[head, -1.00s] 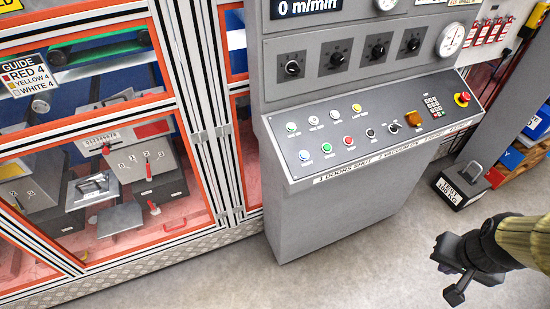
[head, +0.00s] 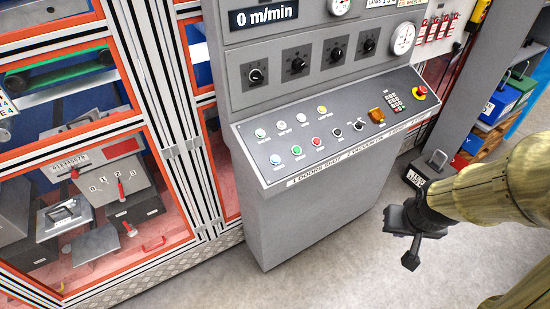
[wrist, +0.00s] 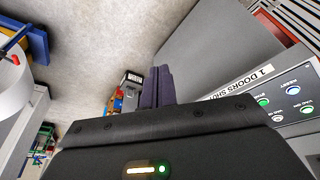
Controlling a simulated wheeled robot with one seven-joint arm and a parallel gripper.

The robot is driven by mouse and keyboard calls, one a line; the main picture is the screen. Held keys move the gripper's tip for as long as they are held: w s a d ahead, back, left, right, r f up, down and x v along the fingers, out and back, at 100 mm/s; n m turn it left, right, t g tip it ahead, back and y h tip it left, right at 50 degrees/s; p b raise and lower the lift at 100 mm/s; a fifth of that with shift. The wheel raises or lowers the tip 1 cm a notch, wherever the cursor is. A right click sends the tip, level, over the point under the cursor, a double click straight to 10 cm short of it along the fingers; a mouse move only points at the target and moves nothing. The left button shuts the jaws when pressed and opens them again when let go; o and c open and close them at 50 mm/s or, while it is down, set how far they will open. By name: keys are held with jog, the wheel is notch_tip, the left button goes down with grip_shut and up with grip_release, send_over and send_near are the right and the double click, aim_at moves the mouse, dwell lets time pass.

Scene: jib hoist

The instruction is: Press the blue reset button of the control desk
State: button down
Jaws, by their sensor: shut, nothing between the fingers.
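The grey control desk (head: 325,138) stands in the middle of the head view, with two rows of buttons on its sloped panel. The blue button (head: 275,159) is at the left end of the front row; it also shows at the right of the wrist view (wrist: 289,90). A green button (head: 297,150) and a red button (head: 317,141) follow to its right. My gripper (head: 411,262) is right of the desk and in front of it, well apart from the buttons. In the wrist view its dark fingers are together and empty.
A red emergency stop (head: 420,91) and an orange cover (head: 376,115) are on the panel's right side. A framed machine enclosure (head: 170,140) stands left of the desk. A weight block (head: 427,172) is on the floor at right. The floor before the desk (head: 330,265) is clear.

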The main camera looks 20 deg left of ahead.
aim_at(276, 159)
jog(key=w+a+r+n+t+y+p, duration=0.3)
jog(key=w+a+n+t+y+p, duration=0.15)
jog(key=w+a+n, duration=0.8)
jog(key=w+a+r+n+y+p, duration=0.1)
jog(key=a+n+y, duration=0.6)
jog(key=a, duration=1.1)
jog(key=shift+w+n+g+p, duration=0.45)
jog(key=shift+w+n+p, duration=0.1)
jog(key=shift+w, duration=0.45)
jog(key=shift+f, duration=0.1)
jog(key=f+b, duration=0.1)
jog(key=f, duration=0.1)
jog(key=w+a+f+b, duration=0.1)
jog(key=f+b, duration=0.1)
jog(key=w+a+f+b, duration=0.1)
jog(key=f, duration=0.2)
jog(key=shift+a+f+b, duration=0.1)
jog(key=shift+b, duration=0.3)
jog(key=shift+w+a+f+b, duration=0.1)
jog(key=shift+a+f+b, duration=0.1)
jog(key=shift+f+b, duration=0.15)
jog(key=shift+f, duration=0.15)
